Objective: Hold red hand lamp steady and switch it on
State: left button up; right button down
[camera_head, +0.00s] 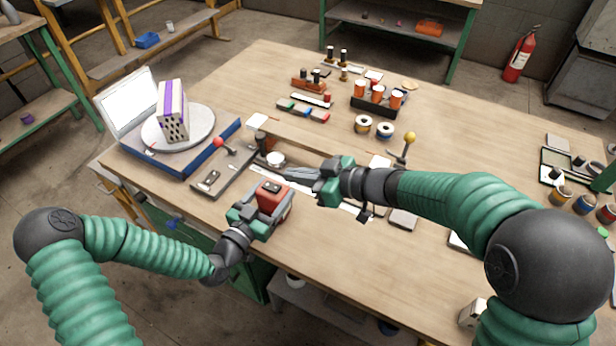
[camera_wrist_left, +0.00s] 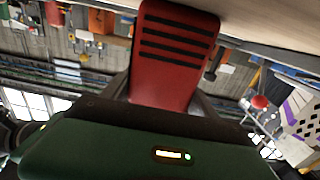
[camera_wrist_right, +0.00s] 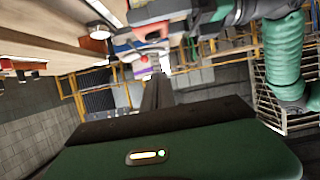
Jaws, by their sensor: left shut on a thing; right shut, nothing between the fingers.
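The red hand lamp (camera_head: 272,196) is held above the front left part of the table, with a dark patch on its top. In the left wrist view its red body (camera_wrist_left: 176,55) shows black stripes. My left gripper (camera_head: 266,207) is shut on it, fingers along its sides. My right gripper (camera_head: 290,174) is shut and empty, its fingertips just behind the lamp in the head view; I cannot tell the exact gap. In the right wrist view its fingers (camera_wrist_right: 157,92) are together. The lamp's switch cannot be clearly made out.
A blue-based turntable (camera_head: 193,160) bears a hollow brick (camera_head: 173,110) at the left. A yellow-knobbed lever (camera_head: 409,138) stands behind my right arm.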

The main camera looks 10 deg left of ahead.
aim_at(268, 184)
pick_arm(q)
jog(key=shift+f, duration=0.1)
pick_arm(e)
jog(key=x, duration=0.4)
jog(key=shift+f, duration=0.1)
notch_tip(268, 184, down, 3)
jog(key=shift+r, duration=0.15)
jog(key=shift+s+d+f, duration=0.1)
jog(key=shift+d+f, duration=0.05)
jog(key=shift+f, duration=0.5)
jog(key=shift+d+f, duration=0.1)
jog(key=shift+f, duration=0.2)
jog(key=shift+r, duration=0.9)
